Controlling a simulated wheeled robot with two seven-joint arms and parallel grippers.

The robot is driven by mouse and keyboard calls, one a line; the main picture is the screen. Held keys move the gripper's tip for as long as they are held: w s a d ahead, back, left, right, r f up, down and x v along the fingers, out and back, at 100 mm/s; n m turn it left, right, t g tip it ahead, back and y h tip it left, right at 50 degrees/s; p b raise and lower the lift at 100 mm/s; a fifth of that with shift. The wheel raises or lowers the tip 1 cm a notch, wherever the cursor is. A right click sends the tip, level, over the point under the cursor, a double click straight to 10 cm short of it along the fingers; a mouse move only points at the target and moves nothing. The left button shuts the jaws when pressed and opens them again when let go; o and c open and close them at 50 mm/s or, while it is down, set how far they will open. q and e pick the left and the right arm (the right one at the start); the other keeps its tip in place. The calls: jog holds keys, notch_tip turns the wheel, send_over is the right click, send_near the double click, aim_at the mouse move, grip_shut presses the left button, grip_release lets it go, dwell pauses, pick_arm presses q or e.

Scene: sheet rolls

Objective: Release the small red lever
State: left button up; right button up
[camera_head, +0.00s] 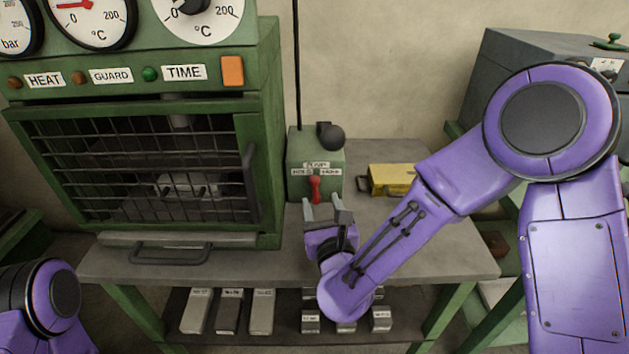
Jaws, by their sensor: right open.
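The small red lever (315,190) hangs down on the front of a small green box (301,157) with white labels, standing on the grey bench. My right gripper (321,207) is open, its two pale fingers pointing at the box just below and in front of the lever. The fingers sit to either side of the lever's lower end; I cannot tell whether they touch it. My left arm (45,300) shows only as a purple joint at the lower left, and its gripper is out of view.
A green press cabinet (262,130) with a wire guard and dials stands left of the box. A yellow case (392,180) lies to the right on the bench (440,240). Labelled metal blocks (262,312) sit on the shelf below.

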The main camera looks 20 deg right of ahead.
aim_at(315, 184)
jog(key=w, duration=0.4)
jog(key=w+p, duration=0.1)
jog(key=w, duration=0.2)
jog(key=shift+d, duration=0.4)
pick_arm(q)
jog(key=shift+r, duration=0.6)
pick_arm(e)
jog(key=shift+f, duration=0.1)
jog(key=shift+c, duration=0.3)
